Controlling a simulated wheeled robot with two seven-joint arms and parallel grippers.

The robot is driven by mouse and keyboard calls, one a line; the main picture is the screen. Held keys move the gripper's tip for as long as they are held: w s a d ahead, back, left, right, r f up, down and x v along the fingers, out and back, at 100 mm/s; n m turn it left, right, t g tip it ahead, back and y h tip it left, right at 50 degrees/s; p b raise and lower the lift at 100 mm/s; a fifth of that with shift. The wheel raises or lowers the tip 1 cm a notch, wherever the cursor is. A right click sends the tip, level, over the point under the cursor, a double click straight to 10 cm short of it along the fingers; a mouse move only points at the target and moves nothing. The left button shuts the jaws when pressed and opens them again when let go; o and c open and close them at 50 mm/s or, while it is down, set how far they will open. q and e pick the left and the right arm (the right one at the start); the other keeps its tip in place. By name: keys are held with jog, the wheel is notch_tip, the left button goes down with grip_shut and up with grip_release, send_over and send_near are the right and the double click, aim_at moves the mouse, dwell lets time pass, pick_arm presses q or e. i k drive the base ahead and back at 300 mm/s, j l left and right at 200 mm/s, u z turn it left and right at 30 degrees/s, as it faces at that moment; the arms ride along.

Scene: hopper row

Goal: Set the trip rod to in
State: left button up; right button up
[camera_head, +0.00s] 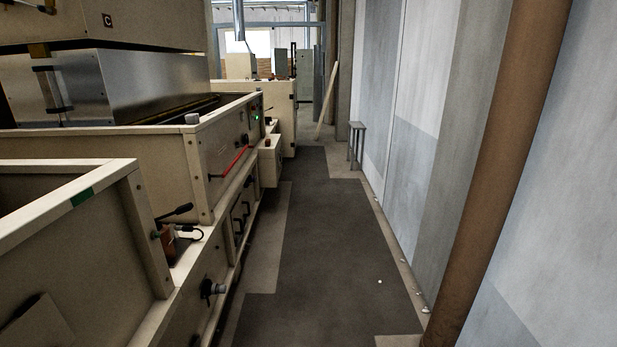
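No part labelled as the trip rod can be read. A red bar (229,163) runs at a slant along the aisle side of the cream machine, with dark ends. A black-handled lever (176,212) sticks out near a brown block on the nearer machine's ledge. A dark knob with a grey end (212,289) stands out from the front panel below it. I cannot tell which of these, if any, is the trip rod or how it is set. Neither of my grippers is in view.
Cream machines (165,160) line the left side. A dark floor mat (325,240) runs down the clear aisle. A grey stool (356,145) stands by the right wall, and a brown column (500,170) rises at the right. A leaning board (326,102) stands farther back.

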aim_at(228, 170)
jog(key=i+l+u, duration=0.1)
jog(key=i+u, duration=0.2)
jog(key=i, duration=0.4)
jog(key=i+l+u, duration=0.25)
jog(key=i, duration=0.4)
jog(key=i+l+u, duration=0.3)
jog(key=i+l, duration=0.15)
jog(key=i, duration=0.15)
jog(key=i+l+u, duration=0.3)
jog(key=i+l, duration=0.25)
jog(key=i, duration=0.05)
